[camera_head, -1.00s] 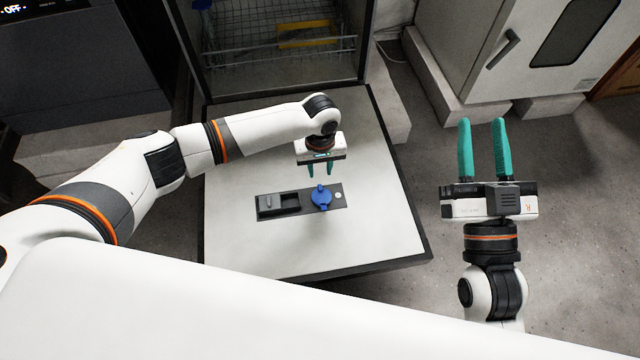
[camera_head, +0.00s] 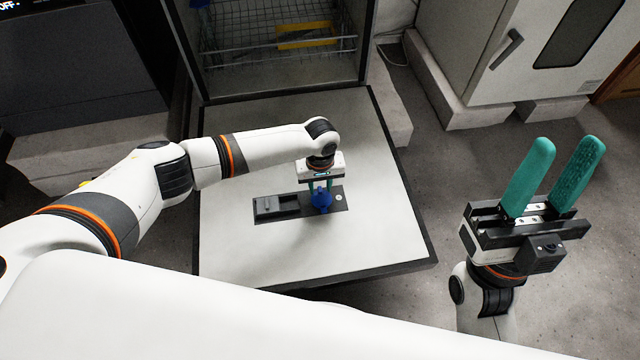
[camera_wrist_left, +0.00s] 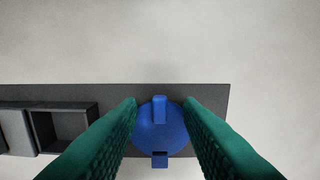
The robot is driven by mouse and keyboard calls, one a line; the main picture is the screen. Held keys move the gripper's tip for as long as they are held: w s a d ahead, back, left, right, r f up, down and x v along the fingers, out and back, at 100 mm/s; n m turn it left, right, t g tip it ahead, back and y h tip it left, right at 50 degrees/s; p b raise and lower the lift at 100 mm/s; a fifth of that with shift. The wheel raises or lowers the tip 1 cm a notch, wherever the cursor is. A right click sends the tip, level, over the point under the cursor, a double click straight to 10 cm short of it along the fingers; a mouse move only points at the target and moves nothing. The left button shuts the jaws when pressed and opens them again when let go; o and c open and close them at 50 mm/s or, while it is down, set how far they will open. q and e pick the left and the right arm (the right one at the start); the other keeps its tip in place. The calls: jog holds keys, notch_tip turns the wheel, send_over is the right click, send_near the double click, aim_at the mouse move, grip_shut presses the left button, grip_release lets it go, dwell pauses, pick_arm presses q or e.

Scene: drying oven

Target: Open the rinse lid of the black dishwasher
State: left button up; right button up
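The blue rinse lid (camera_head: 322,201) is round with a raised ridge and sits in the dark dispenser panel (camera_head: 290,211) on the dishwasher's lowered door (camera_head: 250,250). In the left wrist view the lid (camera_wrist_left: 160,130) lies between the two green fingers, with narrow gaps on both sides of its ridge. My left gripper (camera_head: 320,188) is open, pointing down at the lid; it also shows in the left wrist view (camera_wrist_left: 162,103). Whether the fingertips touch the lid's rim is unclear. My right gripper (camera_head: 560,165) is open and empty, right of the door.
The dishwasher's wire rack (camera_head: 270,45) stands inside behind the door. A white oven-like cabinet (camera_head: 520,50) is at the back right. A dark appliance (camera_head: 80,60) is at the back left. Bare floor (camera_head: 450,200) lies right of the door.

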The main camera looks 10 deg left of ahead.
pick_arm(q)
grip_shut()
